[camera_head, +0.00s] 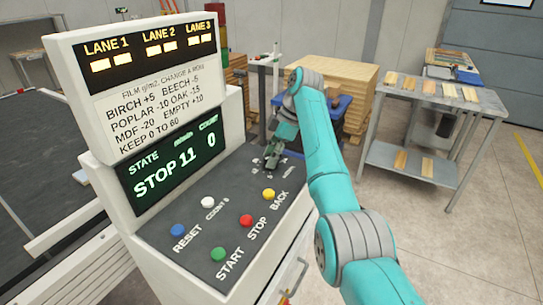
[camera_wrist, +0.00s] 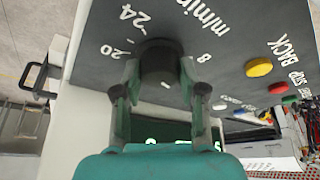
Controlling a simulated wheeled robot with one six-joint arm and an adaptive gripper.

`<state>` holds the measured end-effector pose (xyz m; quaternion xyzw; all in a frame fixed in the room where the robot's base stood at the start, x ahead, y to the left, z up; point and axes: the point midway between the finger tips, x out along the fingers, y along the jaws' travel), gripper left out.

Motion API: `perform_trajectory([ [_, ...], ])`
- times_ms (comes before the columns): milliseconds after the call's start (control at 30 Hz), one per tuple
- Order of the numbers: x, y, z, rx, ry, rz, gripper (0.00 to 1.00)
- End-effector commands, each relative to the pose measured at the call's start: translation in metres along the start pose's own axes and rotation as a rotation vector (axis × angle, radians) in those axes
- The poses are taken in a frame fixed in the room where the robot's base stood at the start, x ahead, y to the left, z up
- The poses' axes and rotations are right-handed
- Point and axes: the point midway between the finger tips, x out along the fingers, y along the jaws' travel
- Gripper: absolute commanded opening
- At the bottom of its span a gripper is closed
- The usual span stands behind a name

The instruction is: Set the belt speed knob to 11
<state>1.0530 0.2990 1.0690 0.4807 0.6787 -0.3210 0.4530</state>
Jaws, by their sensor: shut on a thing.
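The dark belt speed knob (camera_wrist: 160,58) sits on the sloped panel in the wrist view, with the numerals 20, 24 and 8 and the label m/min around it. My gripper (camera_wrist: 158,84) is shut on the knob, one finger on each side. The knob's pointer is hidden. In the head view, my gripper (camera_head: 273,158) reaches down to the panel's far right part and covers most of the knob. The green display (camera_head: 175,168) on the console reads STOP, 11 and 0 under state, a small unclear heading and count.
The panel holds a red button (camera_head: 246,221) by STOP, a green one (camera_head: 218,254) by START, a yellow one (camera_head: 268,194) by BACK, a blue one (camera_head: 178,230) by RESET, and a white one (camera_head: 208,202). A grey bench (camera_head: 443,100) with boards stands at right.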

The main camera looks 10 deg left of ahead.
Motion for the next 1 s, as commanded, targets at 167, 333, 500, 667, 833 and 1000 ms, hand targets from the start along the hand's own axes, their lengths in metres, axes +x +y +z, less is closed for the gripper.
perform_trajectory([
  [167, -0.0003, 0.0005, 0.0006, -0.055, -0.001, -0.023, 0.06],
  [333, 0.0003, 0.0006, 0.0009, -0.081, -0.001, -0.034, 0.06],
  [500, 0.0005, 0.0006, 0.0011, -0.087, -0.002, -0.037, 0.06],
  [667, 0.0005, 0.0006, 0.0012, -0.087, -0.002, -0.036, 0.06],
  [833, 0.0004, 0.0007, 0.0011, -0.087, -0.002, -0.036, 0.59],
  [1000, 0.0003, 0.0006, 0.0007, -0.087, -0.001, -0.036, 0.66],
])
